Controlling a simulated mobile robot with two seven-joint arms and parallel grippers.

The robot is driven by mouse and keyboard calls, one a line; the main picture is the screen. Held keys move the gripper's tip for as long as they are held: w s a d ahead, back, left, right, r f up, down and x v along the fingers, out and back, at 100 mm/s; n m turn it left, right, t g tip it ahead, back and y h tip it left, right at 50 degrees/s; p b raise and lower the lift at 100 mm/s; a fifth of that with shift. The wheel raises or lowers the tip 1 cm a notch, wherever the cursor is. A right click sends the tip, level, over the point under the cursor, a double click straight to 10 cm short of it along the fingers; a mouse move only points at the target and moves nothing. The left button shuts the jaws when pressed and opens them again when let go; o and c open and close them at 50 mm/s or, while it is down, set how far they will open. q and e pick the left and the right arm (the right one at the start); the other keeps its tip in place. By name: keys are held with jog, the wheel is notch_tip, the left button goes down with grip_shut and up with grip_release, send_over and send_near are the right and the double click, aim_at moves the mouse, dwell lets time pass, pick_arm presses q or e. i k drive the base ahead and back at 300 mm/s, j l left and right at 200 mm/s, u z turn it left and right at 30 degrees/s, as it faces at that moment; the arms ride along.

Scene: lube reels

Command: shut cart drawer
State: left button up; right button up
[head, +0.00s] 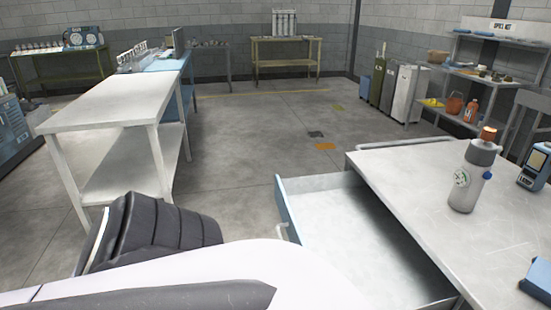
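The cart (480,215) stands at the right with a pale metal top. Its drawer (345,215) is pulled out toward the left and stands wide open. The drawer's blue front panel (287,210) faces left, and a pale handle (281,231) shows on its outer side. The part of the drawer that I can see inside looks empty. White and dark parts of my own arm cross the bottom of the head view and hide the drawer's near left corner. Neither of my grippers can be made out in the view.
A grey bottle with an orange cap (467,178), a blue handheld device (536,165) and a blue object (539,280) are on the cart top. A long white table (110,105) stands at left. Shelves (490,75) stand back right. Open floor (245,150) lies left of the drawer.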

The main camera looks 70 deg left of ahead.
aim_at(337, 217)
jog(key=u, duration=2.05)
jog(key=z, duration=0.45)
